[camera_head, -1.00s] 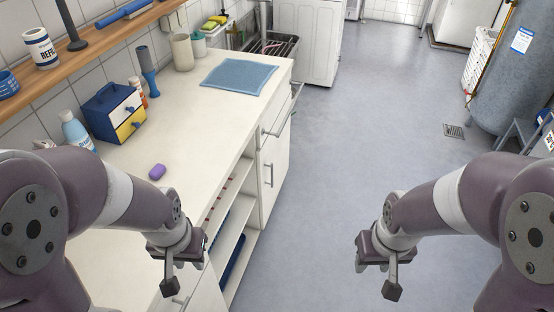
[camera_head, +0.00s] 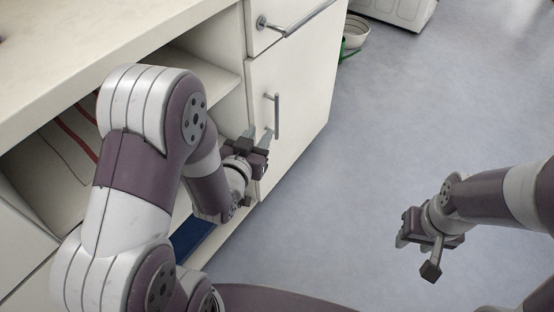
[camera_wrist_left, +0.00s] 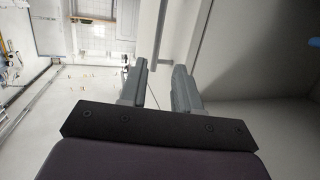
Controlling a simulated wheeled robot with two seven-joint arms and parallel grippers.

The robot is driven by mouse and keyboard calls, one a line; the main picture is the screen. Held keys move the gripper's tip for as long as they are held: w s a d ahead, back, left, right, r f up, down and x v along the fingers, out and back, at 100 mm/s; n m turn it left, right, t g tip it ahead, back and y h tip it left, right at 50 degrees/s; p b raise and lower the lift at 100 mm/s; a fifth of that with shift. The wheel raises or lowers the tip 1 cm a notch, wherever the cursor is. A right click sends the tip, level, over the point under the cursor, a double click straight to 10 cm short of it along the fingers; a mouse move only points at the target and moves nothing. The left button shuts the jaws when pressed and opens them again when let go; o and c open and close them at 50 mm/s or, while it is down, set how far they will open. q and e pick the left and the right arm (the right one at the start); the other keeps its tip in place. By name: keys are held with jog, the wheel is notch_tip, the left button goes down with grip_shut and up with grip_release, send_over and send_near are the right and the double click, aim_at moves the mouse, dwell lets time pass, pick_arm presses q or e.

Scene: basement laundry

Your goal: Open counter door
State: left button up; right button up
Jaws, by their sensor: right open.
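The counter door (camera_head: 290,90) is a white front panel on the counter, closed, with a vertical grey bar handle (camera_head: 277,112). My left gripper (camera_head: 259,134) is at the door's left side, close to the lower end of the handle. Its two grey fingers also show in the left wrist view (camera_wrist_left: 158,82), spread apart with a gap between them. My right gripper (camera_head: 417,252) is open and empty over the floor, away from the counter.
Above the door is a drawer (camera_head: 265,35) with a bar handle. Open shelves (camera_head: 205,70) lie left of the door, partly behind my left arm. A white bowl (camera_head: 356,30) stands past the counter's end. The blue-grey floor (camera_head: 390,120) to the right is clear.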

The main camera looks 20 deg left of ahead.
pick_arm(q)
jog(key=t+b, duration=0.2)
jog(key=b, duration=0.1)
send_near(276, 119)
jog(key=s, duration=0.2)
jog(key=w+b, duration=0.2)
jog(key=w, duration=0.2)
jog(key=w+b, duration=0.1)
jog(key=w, duration=0.3)
jog(key=w+b, duration=0.2)
jog(key=w, duration=0.2)
jog(key=shift+d+f+b, duration=0.3)
jog(key=shift+w+r, duration=0.15)
jog(key=shift+w, duration=0.2)
pick_arm(e)
notch_tip(276, 119, down, 12)
jog(key=shift+f, duration=0.1)
pick_arm(q)
jog(key=shift+d, duration=0.1)
grip_shut()
